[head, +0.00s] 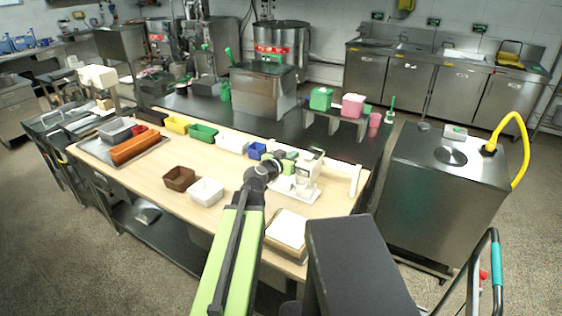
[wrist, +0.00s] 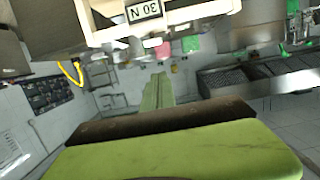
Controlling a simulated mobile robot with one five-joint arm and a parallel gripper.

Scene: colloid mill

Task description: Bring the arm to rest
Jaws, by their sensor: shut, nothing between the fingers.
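My green-and-black arm reaches forward over the pale wooden worktop (head: 150,165) in the head view. My gripper (head: 284,166) is at its far end, shut and empty, above the right part of the worktop. It shows small, right beside a white upright device (head: 308,170) that has a white base plate. I cannot tell whether the two touch. In the wrist view a white body (wrist: 160,12) with an upside-down "30 N" label fills the top. A broad green part with a dark edge crosses the bottom.
Brown (head: 179,178) and white (head: 206,191) bins stand left of my arm. A shallow tray (head: 287,230) lies right of it near the front edge. Yellow (head: 177,125) and green (head: 202,132) bins line the back. A steel cabinet (head: 440,200) with a yellow hose stands right.

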